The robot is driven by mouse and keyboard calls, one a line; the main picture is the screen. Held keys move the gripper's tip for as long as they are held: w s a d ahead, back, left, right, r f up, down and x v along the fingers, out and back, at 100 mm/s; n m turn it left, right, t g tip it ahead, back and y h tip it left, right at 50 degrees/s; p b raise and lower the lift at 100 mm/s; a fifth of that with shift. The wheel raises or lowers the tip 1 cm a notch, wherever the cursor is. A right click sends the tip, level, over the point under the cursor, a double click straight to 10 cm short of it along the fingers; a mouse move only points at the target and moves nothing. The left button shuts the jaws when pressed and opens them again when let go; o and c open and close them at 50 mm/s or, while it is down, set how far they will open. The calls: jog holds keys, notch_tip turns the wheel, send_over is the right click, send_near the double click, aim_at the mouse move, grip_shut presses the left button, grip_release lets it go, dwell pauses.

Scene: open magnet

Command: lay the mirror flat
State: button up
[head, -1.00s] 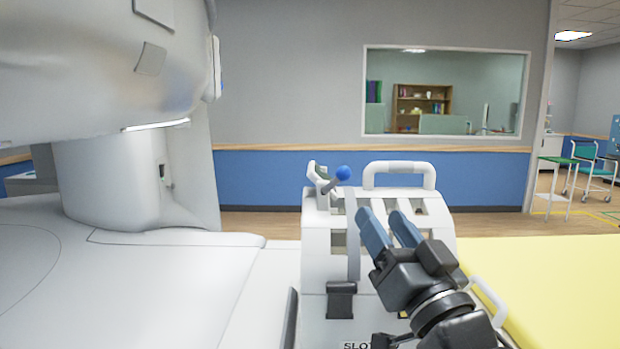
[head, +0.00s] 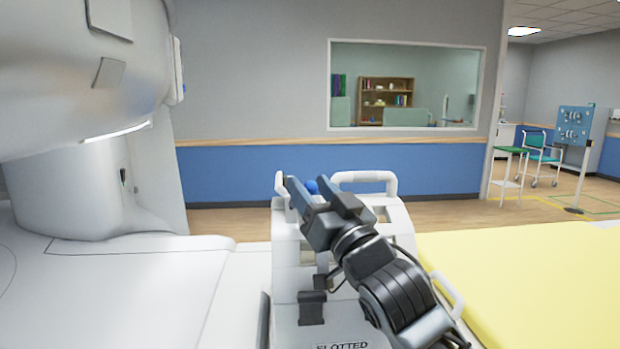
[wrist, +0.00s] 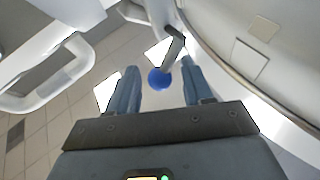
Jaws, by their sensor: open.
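The head coil (head: 285,255) is a white slotted frame with a loop handle on the bed. At its top is a blue ball knob (head: 312,187) on a short dark grey lever (wrist: 173,47), which I take to be the mirror's handle. My gripper (head: 286,182) is open at the coil's top, in front of the lever. In the wrist view the knob (wrist: 160,79) lies between the two blue fingers, with space on both sides. The mirror plate is mostly hidden behind my gripper, so its tilt cannot be told.
The coil's white loop handle (head: 365,177) stands just right of my gripper. The large scanner magnet (head: 70,70) is at left. A yellow pad (head: 530,270) covers the bed at right. Above the coil is free room.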

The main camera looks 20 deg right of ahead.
jog(key=shift+w+r, duration=0.15)
jog(key=shift+w, duration=0.2)
jog(key=c, duration=0.9)
jog(key=shift+n, duration=0.3)
jog(key=shift+r+n+y, duration=0.1)
jog(key=shift+n+y, duration=0.2)
jog(key=n+g, duration=0.1)
jog(key=a+n+b, duration=0.1)
jog(key=n, duration=0.1)
jog(key=n+g+y, duration=0.1)
jog(key=shift+w+a+r+g, duration=0.2)
jog(key=shift+w+r+g, duration=0.1)
jog(key=shift+r, duration=0.1)
jog(key=shift+w+a+r+n+g, duration=0.1)
jog(key=shift+a+n+g, duration=0.25)
jog(key=shift+n, duration=0.35)
jog(key=shift+w+a+n+g, duration=0.15)
jog(key=shift+n+g, duration=0.3)
jog(key=shift+n, duration=0.25)
jog(key=shift+a+r+n+g, duration=0.1)
jog(key=shift+a+n+g, duration=0.25)
jog(key=shift+n, duration=0.35)
